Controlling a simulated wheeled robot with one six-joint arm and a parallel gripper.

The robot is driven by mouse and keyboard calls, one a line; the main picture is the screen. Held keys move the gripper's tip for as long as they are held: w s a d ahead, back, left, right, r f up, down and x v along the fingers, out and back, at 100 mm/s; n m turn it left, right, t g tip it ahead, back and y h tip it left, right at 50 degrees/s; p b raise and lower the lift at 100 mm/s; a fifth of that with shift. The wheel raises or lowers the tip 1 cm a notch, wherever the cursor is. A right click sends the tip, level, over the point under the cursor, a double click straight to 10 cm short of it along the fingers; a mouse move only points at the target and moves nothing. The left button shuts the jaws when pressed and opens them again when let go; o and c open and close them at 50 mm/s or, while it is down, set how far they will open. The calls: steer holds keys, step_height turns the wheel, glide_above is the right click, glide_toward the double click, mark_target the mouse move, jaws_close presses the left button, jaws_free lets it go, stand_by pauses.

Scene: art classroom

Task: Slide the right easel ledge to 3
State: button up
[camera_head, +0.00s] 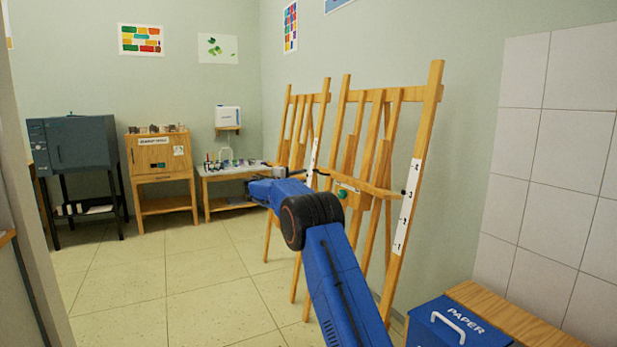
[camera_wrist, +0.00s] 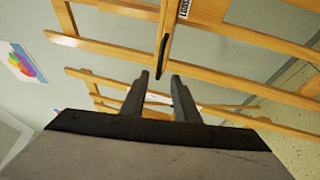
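The right easel (camera_head: 432,105) is wooden and leans by the wall. Its ledge (camera_head: 378,189) crosses it. A white number strip (camera_head: 408,205) runs down its right leg, and the ledge's right end with a small dark marker sits close to the 3. A green round part (camera_head: 342,194) shows below the ledge. My gripper (camera_head: 302,173) is at the ledge's left end in the head view. In the wrist view, my gripper (camera_wrist: 160,82) has its fingers apart. A dark handle (camera_wrist: 163,55) on a wooden bar lies just beyond the fingertips; contact is unclear.
The left easel (camera_head: 323,105) stands close behind, left of the right one. A blue paper bin (camera_head: 430,325) and a wooden bench (camera_head: 500,310) are at the lower right. A low table (camera_head: 228,174), cabinet (camera_head: 158,160) and kiln (camera_head: 82,145) line the back. The left floor is clear.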

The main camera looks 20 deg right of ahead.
steer(key=v, duration=0.7)
steer(key=shift+a, duration=0.25)
steer(key=shift+s, duration=0.15)
steer(key=s+a+r+m+g+y, duration=0.2)
steer(key=s+y, duration=0.6)
steer(key=s, duration=2.9)
steer(key=s+a+f+m+y, duration=0.1)
steer(key=s+a+f, duration=0.3)
steer(key=s, duration=0.9)
steer(key=s+a+f+m+y, duration=0.1)
steer(key=s+a+f+y, duration=0.3)
steer(key=s+f, duration=0.4)
steer(key=s+a+f+y, duration=0.3)
steer(key=s+a+f, duration=0.3)
steer(key=s, duration=1.2)
steer(key=shift+f+m+g, duration=0.4)
steer(key=shift+s+d, duration=0.1)
